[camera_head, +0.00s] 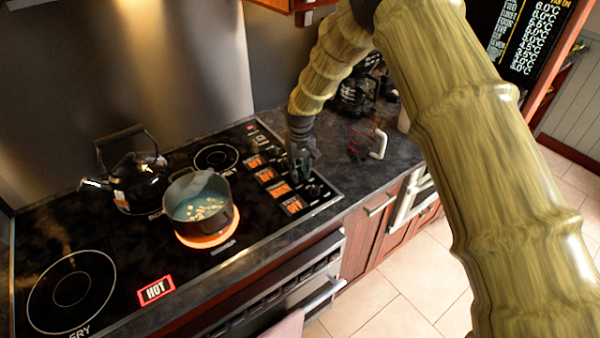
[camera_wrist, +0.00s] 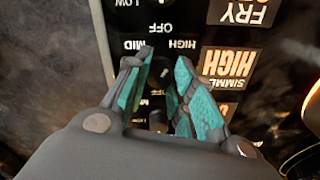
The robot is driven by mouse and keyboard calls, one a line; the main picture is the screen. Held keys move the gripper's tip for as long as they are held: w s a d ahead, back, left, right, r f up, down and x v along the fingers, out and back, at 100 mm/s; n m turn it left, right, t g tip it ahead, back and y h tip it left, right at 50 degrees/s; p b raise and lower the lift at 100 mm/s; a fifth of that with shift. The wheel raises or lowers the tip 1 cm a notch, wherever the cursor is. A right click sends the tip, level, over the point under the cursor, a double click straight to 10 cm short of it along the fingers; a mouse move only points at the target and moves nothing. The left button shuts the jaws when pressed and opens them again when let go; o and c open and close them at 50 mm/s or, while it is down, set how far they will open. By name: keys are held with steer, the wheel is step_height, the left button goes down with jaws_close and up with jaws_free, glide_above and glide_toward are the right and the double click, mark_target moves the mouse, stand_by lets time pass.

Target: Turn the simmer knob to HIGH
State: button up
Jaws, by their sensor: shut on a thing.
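My gripper (camera_wrist: 165,58) reaches down to the control panel with its two teal-padded fingers closed around a small dark knob (camera_wrist: 158,118). Printed MID, HIGH and OFF marks show around the fingers. In the head view my gripper (camera_head: 302,168) is at the right side of the black cooktop (camera_head: 120,250), and the knob is hidden there. The burner ring (camera_head: 207,240) under the pot, marked simmer, glows orange.
A dark pot (camera_head: 200,203) with food stands on the glowing ring, and a black kettle (camera_head: 137,180) stands behind it. A HOT sign (camera_head: 156,290) is lit at the front. A white-handled item (camera_head: 380,143) and a dark appliance (camera_head: 357,92) stand right of the cooktop.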

mark_target(300, 173)
steer(key=o, duration=1)
steer(key=shift+o, duration=0.2)
step_height(300, 173, up, 12)
